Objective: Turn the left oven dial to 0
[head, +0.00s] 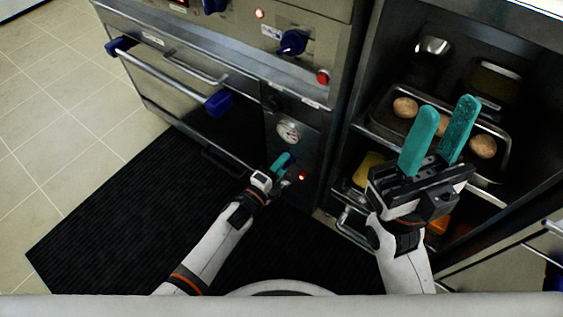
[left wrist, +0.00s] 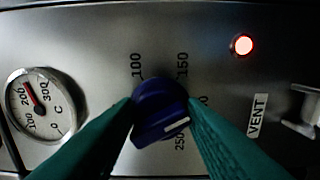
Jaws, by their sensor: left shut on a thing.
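A blue dial (left wrist: 159,108) sits on the steel oven panel in the left wrist view. Numbers 100, 150 and 250 show around it, with another partly covered at its right. Its white mark is at the lower right, near the 250 side; no 0 for the dial is visible. My left gripper (left wrist: 160,118) is shut on the dial, with a teal finger on each side. In the head view my left gripper (head: 284,164) is at the lower oven panel and hides the dial. My right gripper (head: 443,112) is open and empty, raised before the shelves.
A round gauge (left wrist: 40,103) is left of the dial; a red lamp (left wrist: 242,44) and a VENT label are right. Another blue knob (head: 291,43) is higher up. The oven door handle (head: 170,75) juts out. A tray (head: 492,130) with round brown items sits on the right shelves.

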